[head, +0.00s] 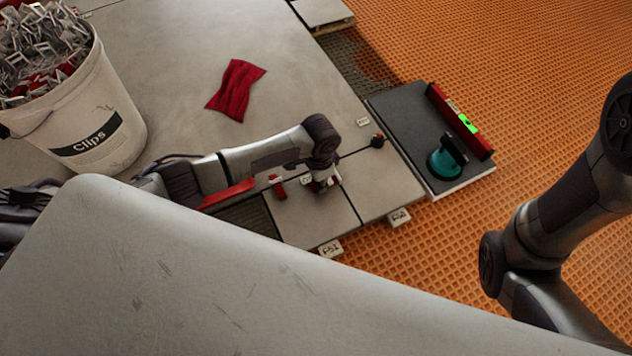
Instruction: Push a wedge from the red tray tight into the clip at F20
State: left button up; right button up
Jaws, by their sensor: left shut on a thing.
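My left gripper (324,186) points down at the grey tiles near the middle of the view. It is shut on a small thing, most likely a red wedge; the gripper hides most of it. A bit of red and white shows beside the fingers, close to the tile joint. The red tray (228,193) lies left of the gripper, partly behind my arm; its contents cannot be made out. A small red and white piece (278,187), perhaps a clip with a wedge, stands between tray and gripper. A small tag (307,180) beside the gripper is too small to read. My right gripper is out of view.
A white bucket of clips (95,110) stands at left. A red cloth (236,90) lies on the tiles. A dark tile (400,115) at right bears a teal suction cup (446,160) and a red level (458,122). Tags (330,248) (399,217) sit along the front edge.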

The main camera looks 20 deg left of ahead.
aim_at(329, 181)
pick_arm(q)
jog(key=shift+w+d+r, duration=0.1)
jog(key=shift+w+d, duration=0.95)
dwell(1.6)
jog(key=o, duration=0.9)
jog(key=shift+c, duration=0.2)
notch_tip(329, 181, up, 12)
